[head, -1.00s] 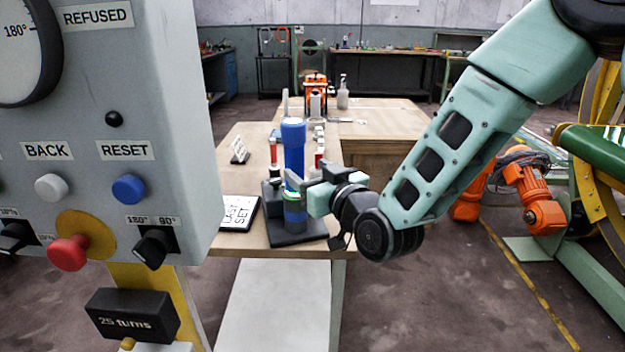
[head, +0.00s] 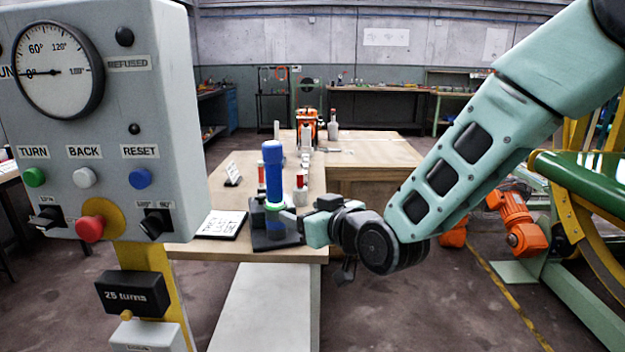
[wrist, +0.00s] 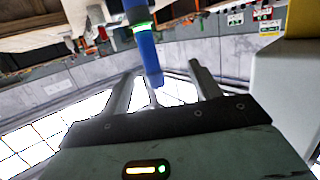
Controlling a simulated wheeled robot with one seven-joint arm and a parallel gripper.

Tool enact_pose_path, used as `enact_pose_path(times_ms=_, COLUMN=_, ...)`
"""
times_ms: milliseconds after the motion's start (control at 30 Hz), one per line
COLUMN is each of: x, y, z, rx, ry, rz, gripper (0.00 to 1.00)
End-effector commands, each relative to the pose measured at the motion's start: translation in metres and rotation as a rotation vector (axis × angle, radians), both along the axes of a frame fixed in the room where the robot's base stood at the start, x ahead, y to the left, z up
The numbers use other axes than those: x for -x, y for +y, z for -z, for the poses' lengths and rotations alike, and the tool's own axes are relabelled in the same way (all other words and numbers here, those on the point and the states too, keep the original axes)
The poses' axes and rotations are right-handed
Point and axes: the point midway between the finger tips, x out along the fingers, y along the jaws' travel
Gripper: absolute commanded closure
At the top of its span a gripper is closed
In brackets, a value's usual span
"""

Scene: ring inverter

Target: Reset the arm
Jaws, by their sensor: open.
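My gripper (head: 293,222) is at the right side of a blue cylinder (head: 273,172) that stands upright in a dark stand (head: 275,240) on the wooden bench. In the wrist view my gripper (wrist: 165,82) shows two grey fingers spread apart, and nothing is clamped between them. The blue cylinder (wrist: 150,58), with a glowing green ring, shows beyond the gap between the fingers. I cannot tell whether a finger touches it. My teal arm comes in from the upper right in the head view.
A grey control panel (head: 108,130) stands at left with a dial, its needle at 0°, a blue RESET button (head: 139,179) and a red knob (head: 89,229). A white sign (head: 221,224) lies by the stand. Green-and-yellow machinery (head: 590,175) is at right.

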Motion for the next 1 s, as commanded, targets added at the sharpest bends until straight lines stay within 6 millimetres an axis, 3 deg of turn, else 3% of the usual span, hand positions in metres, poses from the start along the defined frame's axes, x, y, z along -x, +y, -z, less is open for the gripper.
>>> enact_pose_path(times_ms=33, x=0.018, y=0.000, z=-0.012, rx=0.047, ry=0.067, rz=-0.025, gripper=0.37)
enact_pose_path(times_ms=267, x=0.118, y=-0.027, z=-0.009, rx=0.302, ry=0.437, rz=-0.096, gripper=0.37)
enact_pose_path(times_ms=500, x=0.236, y=-0.093, z=-0.018, rx=0.575, ry=0.805, rz=-0.102, gripper=0.37)
enact_pose_path(times_ms=600, x=0.275, y=-0.120, z=-0.025, rx=0.664, ry=0.925, rz=-0.088, gripper=0.37)
enact_pose_path(times_ms=700, x=0.303, y=-0.139, z=-0.030, rx=0.727, ry=1.007, rz=-0.078, gripper=0.37)
enact_pose_path(times_ms=800, x=0.318, y=-0.150, z=-0.032, rx=0.761, ry=1.053, rz=-0.069, gripper=0.37)
enact_pose_path(times_ms=1000, x=0.323, y=-0.154, z=-0.032, rx=0.774, ry=1.072, rz=-0.066, gripper=0.37)
